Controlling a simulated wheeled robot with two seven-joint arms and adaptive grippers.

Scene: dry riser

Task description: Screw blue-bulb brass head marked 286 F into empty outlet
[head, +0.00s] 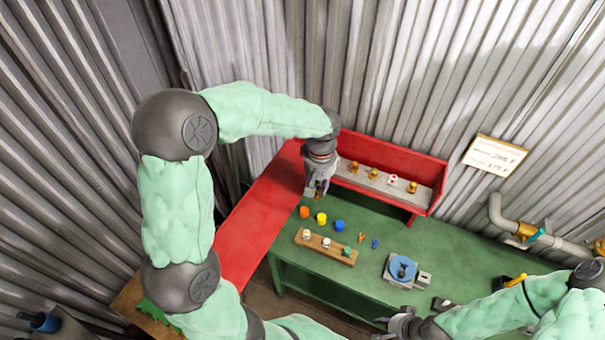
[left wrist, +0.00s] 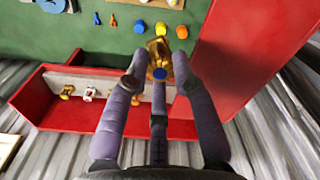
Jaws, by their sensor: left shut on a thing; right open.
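My left gripper (head: 318,192) is shut on a brass head (left wrist: 158,50) and holds it near the left end of the red rack. In the left wrist view a blue spot, its bulb, shows on the near end of the brass head between the fingers. The marking on it cannot be read. A pale grey strip (head: 382,182) in the red rack (head: 436,183) carries several fittings, brass ones and a white one (head: 392,180) with red. I cannot tell which outlet is empty. My right gripper (head: 392,322) is open at the table's front edge, apart from everything.
The green table (head: 447,255) carries orange (head: 304,212), yellow (head: 321,218) and blue (head: 340,226) pots, a wooden block (head: 313,243) with small heads, and a blue round device (head: 402,268). A sign (head: 495,155) hangs on the corrugated wall. A pipe (head: 540,236) is at right.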

